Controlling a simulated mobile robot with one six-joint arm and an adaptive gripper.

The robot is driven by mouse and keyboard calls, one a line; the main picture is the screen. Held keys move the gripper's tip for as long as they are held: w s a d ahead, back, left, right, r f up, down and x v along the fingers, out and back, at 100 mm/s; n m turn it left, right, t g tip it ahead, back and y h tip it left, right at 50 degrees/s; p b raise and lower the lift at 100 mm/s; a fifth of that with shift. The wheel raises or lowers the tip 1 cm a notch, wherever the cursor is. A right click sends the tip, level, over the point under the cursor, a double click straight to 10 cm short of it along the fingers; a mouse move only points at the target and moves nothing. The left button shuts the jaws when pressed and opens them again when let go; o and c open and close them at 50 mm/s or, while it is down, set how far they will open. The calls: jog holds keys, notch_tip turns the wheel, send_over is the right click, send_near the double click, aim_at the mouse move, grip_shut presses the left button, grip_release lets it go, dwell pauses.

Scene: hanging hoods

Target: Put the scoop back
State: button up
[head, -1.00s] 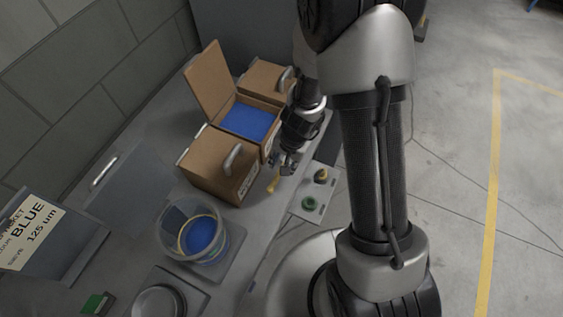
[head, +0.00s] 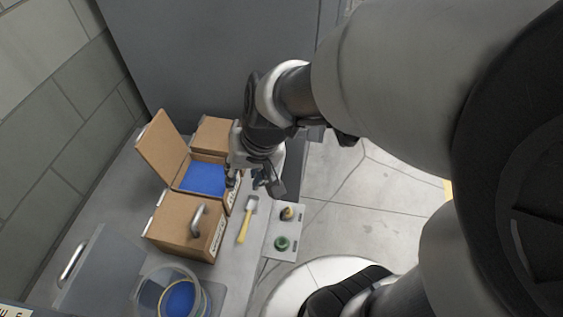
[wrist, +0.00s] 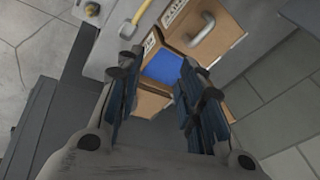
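The scoop (head: 243,225) has a yellow handle and a pale grey head. It lies on the bench, right of the brown boxes in the head view, and no finger touches it. In the wrist view its yellow handle (wrist: 142,12) shows at the top edge. My gripper (head: 254,184) is above the right side of the open brown box, higher up than the scoop in the picture. In the wrist view my gripper (wrist: 160,72) has its two fingers apart with nothing between them. The open box (head: 167,150) holds blue powder (head: 204,180).
A closed brown box (head: 180,225) with a handle stands in front and another (head: 217,135) behind. A clear tub (head: 150,290) with blue contents is at the bottom. A panel (head: 290,222) with green and yellow knobs is on the right. A tall grey cabinet (head: 210,55) stands behind.

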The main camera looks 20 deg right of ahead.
jog(key=s+d+r+n+t+h, duration=0.1)
jog(key=s+d+r+n+h, duration=0.1)
jog(key=s+d+r, duration=0.3)
jog(key=s+r, duration=0.4)
jog(key=s, duration=0.3)
jog(key=shift+n+t, duration=0.3)
jog(key=shift+d, duration=0.1)
notch_tip(320, 180, down, 4)
jog(key=b, duration=0.4)
jog(key=shift+f, duration=0.1)
